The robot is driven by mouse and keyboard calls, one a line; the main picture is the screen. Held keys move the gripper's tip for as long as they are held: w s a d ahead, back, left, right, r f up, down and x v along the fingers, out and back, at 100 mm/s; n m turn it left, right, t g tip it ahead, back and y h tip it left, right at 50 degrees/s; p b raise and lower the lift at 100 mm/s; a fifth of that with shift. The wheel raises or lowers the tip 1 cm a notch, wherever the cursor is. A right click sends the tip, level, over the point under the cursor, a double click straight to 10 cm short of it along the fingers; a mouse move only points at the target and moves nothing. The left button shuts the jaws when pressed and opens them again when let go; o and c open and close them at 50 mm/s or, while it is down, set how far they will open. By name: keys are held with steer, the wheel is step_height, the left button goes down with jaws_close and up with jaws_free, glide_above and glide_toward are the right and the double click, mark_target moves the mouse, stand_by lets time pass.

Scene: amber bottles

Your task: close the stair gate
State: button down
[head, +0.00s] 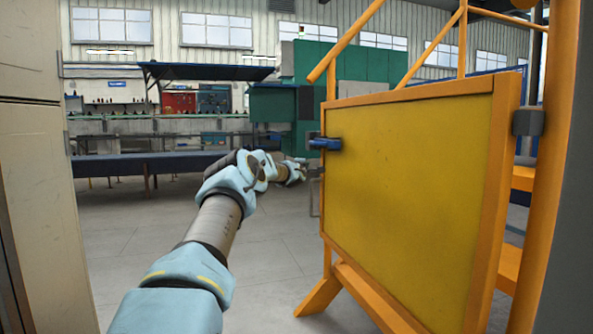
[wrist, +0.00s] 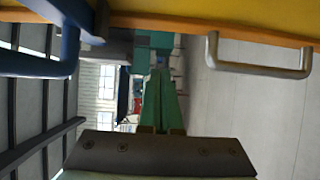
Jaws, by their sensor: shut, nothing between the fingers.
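The stair gate is a yellow panel (head: 410,190) in an orange frame, swung open away from me. Its hinge side is at the orange post (head: 550,170) on the right, and its free edge is farther off. A blue latch handle (head: 324,143) sits at the free edge; it is also large at the upper left of the wrist view (wrist: 68,45). A grey metal pull handle (wrist: 262,70) shows on the gate's edge in the wrist view. My gripper (head: 303,170) is left of the free edge, close to it. Its green fingers (wrist: 160,90) are together and empty, apart from both handles.
A pale cabinet or wall edge (head: 35,180) stands close on the left. Blue-topped benches (head: 160,163) and green cabinets (head: 300,105) are in the background. The grey floor (head: 130,250) between the left edge and the gate is clear.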

steer(key=s+a+f+m+g, duration=0.1)
steer(key=s+f+m+g, duration=0.15)
steer(key=s, duration=0.55)
steer(key=s+a+f+m+g+y, duration=0.15)
steer(key=s+f+m, duration=0.25)
steer(key=s, duration=0.5)
steer(key=s+a+f+m+g+h, duration=0.1)
steer(key=s+f+m+g, duration=0.2)
steer(key=s, duration=0.5)
steer(key=s+a+f+m+g+y, duration=0.25)
steer(key=s+a, duration=0.25)
steer(key=s, duration=0.7)
steer(key=s+a+f+m+g+y, duration=0.1)
steer(key=s+a+f+g, duration=0.35)
steer(key=s, duration=0.75)
steer(key=s+a+f+m+g+y, duration=0.15)
steer(key=s+a, duration=0.45)
steer(key=s, duration=0.6)
step_height(320, 180, up, 37)
steer(key=s+m+p, duration=0.1)
steer(key=p, duration=3.5)
steer(key=shift+s+a+p, duration=0.25)
steer(key=shift+a+p, duration=0.1)
steer(key=shift+a, duration=0.1)
steer(key=shift+f, duration=0.1)
